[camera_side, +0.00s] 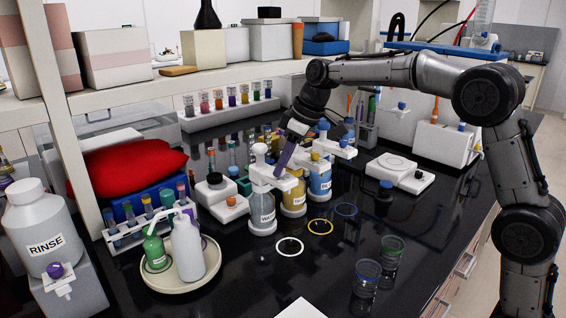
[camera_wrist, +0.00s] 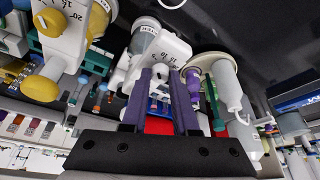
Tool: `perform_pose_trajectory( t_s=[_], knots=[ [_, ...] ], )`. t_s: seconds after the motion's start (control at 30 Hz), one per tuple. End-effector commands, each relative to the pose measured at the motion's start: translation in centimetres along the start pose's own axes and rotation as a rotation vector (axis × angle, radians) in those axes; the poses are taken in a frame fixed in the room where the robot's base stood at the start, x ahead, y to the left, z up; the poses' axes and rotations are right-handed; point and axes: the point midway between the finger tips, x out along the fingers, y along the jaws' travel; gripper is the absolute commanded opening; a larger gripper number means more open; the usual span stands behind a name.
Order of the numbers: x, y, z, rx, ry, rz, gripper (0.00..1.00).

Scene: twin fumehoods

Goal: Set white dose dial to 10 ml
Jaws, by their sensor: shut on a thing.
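The white-topped dispenser bottle (camera_side: 262,205) stands upright on the black bench, leftmost of three dispensers. Its white head (camera_wrist: 168,48) carries small dark numbers, which look turned around in the wrist view. My gripper (camera_side: 287,158) reaches down to the side of this head. In the wrist view its two purple fingers (camera_wrist: 160,88) are closed on the white dose dial at the head's near end. The fingers hide most of the dial, and I cannot read its setting. The bottle's label is only partly legible.
The yellow dispenser (camera_side: 293,199) stands close on the right, its yellow knob (camera_wrist: 42,88) near my gripper. The blue dispenser (camera_side: 320,180) is beyond it. White, yellow and blue rings (camera_side: 289,246) mark the bench in front. A round tray (camera_side: 160,284) with squeeze bottles stands at left.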

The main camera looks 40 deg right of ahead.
Motion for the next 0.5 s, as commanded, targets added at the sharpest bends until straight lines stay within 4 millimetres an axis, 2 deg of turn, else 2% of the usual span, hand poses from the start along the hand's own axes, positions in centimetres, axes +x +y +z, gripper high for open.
perform_pose_trajectory(
  t_s=[0.5],
  knots=[
    [-0.11,-0.26,-0.08,0.313,0.002,0.132,0.00]
  ],
)
